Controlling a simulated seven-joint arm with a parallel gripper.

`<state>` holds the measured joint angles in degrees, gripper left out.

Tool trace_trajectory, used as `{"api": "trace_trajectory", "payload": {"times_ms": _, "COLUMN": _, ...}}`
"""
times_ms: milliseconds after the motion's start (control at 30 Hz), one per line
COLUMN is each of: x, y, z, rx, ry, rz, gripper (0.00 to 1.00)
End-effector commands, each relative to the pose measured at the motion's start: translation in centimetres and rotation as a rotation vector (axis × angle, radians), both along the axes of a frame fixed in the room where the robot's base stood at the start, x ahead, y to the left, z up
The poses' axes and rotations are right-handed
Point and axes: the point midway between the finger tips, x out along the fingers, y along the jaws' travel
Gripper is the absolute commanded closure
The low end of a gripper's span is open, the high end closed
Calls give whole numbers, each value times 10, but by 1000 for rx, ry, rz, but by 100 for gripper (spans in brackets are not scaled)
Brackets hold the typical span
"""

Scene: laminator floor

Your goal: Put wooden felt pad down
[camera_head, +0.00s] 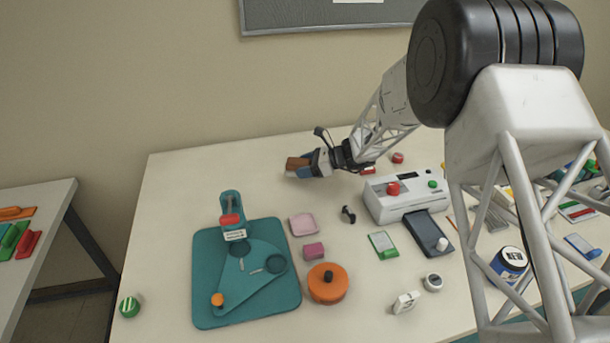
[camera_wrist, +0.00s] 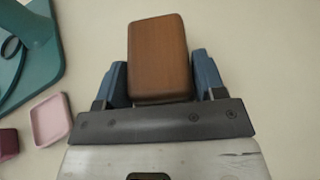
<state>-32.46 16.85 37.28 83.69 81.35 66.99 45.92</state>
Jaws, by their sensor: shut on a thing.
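The wooden felt pad (camera_wrist: 159,55) is a brown block with rounded corners. In the wrist view it sits between the two blue fingers of my gripper (camera_wrist: 160,80), which is shut on it. In the head view the pad (camera_head: 296,163) shows at the tip of my gripper (camera_head: 308,168), over the back middle of the white table (camera_head: 190,180). I cannot tell whether the pad touches the table. The pad's underside is hidden.
A teal base (camera_head: 205,300) with a device stands at the left. A pink tray (camera_head: 303,224), a magenta block (camera_head: 313,251) and an orange round container (camera_head: 327,288) lie nearby. A white machine (camera_head: 385,205) stands to the right. The table's back left is clear.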

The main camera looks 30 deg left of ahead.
Motion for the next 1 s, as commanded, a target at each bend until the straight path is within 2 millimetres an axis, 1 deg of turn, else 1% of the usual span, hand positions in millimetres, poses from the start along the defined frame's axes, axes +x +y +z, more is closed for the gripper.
{"api": "trace_trajectory", "payload": {"times_ms": 333, "x": 0, "y": 0, "z": -2, "rx": 0, "ry": 1, "rz": 0, "gripper": 60}}
{"api": "trace_trajectory", "payload": {"times_ms": 700, "x": 0, "y": 0, "z": -33, "rx": 0, "ry": 1, "rz": 0, "gripper": 60}}
{"api": "trace_trajectory", "payload": {"times_ms": 1000, "x": 0, "y": 0, "z": -35, "rx": 0, "ry": 0, "rz": 0, "gripper": 60}}
